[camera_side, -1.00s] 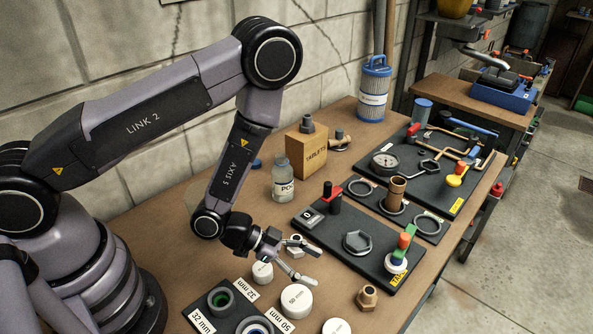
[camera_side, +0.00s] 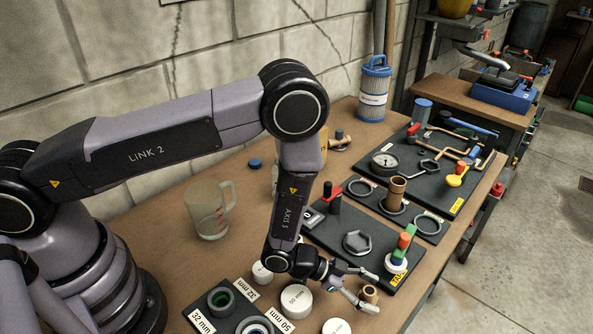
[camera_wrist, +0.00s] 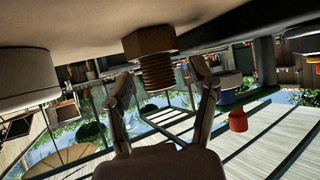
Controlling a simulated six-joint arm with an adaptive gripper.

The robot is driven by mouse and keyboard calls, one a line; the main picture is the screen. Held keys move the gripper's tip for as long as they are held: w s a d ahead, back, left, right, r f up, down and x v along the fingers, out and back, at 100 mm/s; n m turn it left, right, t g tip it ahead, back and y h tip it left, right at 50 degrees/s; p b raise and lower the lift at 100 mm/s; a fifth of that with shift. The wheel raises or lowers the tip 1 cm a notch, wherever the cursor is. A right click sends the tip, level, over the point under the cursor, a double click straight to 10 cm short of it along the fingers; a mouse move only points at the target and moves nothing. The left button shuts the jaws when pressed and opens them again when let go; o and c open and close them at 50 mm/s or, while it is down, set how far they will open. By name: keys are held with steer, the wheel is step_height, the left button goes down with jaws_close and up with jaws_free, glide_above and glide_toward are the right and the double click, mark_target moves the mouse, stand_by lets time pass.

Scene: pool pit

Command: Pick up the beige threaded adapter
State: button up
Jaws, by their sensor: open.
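The beige threaded adapter (camera_side: 370,294) stands on the bench near its front edge, partly hidden by a finger in the side view. In the wrist view its brown hex head and threaded part (camera_wrist: 156,72) show at the upper middle, between the two fingertips. My gripper (camera_side: 376,289) is open and low over the bench, with its fingers spread to either side of the adapter. The fingers also show in the wrist view (camera_wrist: 164,74), with gaps between them and the thread; I see no grip on it.
White round caps (camera_side: 296,299) lie left of the adapter, one marked 50 mm. A black board (camera_side: 335,232) with a hex ring and coloured pieces lies just behind. A clear measuring jug (camera_side: 208,212) stands farther left.

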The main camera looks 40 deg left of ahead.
jaws_close()
stand_by(0.4)
